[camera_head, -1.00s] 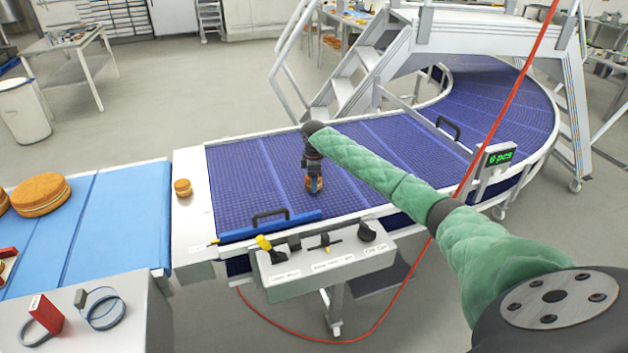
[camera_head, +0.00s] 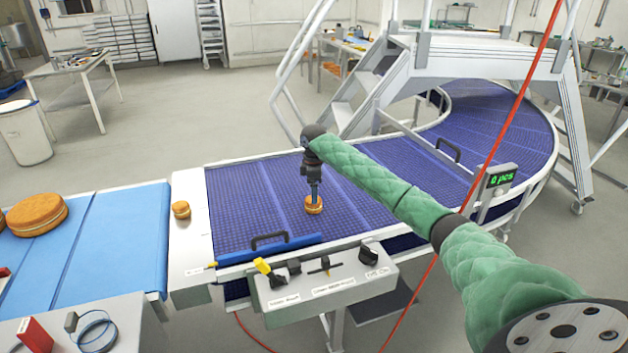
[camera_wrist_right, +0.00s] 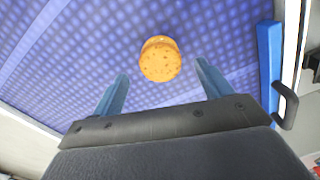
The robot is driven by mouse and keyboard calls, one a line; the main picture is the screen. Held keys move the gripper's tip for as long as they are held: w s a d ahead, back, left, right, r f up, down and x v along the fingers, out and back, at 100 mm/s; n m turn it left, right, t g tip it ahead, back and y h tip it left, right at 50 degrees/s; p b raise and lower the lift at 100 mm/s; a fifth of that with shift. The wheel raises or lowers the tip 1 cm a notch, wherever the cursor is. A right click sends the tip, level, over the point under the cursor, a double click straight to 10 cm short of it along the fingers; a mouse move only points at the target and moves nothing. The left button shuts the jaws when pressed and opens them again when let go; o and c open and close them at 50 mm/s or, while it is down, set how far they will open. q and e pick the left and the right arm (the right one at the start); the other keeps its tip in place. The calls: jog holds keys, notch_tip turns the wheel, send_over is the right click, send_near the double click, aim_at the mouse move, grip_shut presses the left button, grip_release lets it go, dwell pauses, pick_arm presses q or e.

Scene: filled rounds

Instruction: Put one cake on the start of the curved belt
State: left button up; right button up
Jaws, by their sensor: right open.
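A small round orange-brown cake with a pale filling (camera_head: 314,205) rests on the blue curved belt (camera_head: 262,180), near its start. In the right wrist view the cake (camera_wrist_right: 160,60) lies beyond the fingertips, apart from both fingers. My right gripper (camera_head: 315,190) points down just above the cake; in the right wrist view its two blue fingers (camera_wrist_right: 160,82) are spread with nothing between them. A second small cake (camera_head: 181,210) stands on the white plate (camera_head: 190,245) left of the belt. My left gripper is not in view.
A light blue flat belt (camera_head: 110,240) with large cakes (camera_head: 38,214) lies at the left. A control box (camera_head: 325,285) with knobs and a blue bar with a black handle (camera_head: 270,245) edge the belt's front. A counter (camera_head: 500,179) reads 0 pcs. A red cable (camera_head: 500,130) hangs at right.

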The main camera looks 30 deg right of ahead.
notch_tip(320, 180, up, 5)
jog(key=shift+r+b, duration=0.1)
jog(key=shift+b, duration=0.5)
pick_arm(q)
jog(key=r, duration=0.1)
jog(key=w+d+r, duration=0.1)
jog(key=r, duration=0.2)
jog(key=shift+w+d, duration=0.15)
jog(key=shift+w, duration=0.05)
pick_arm(e)
jog(key=shift+r, duration=0.4)
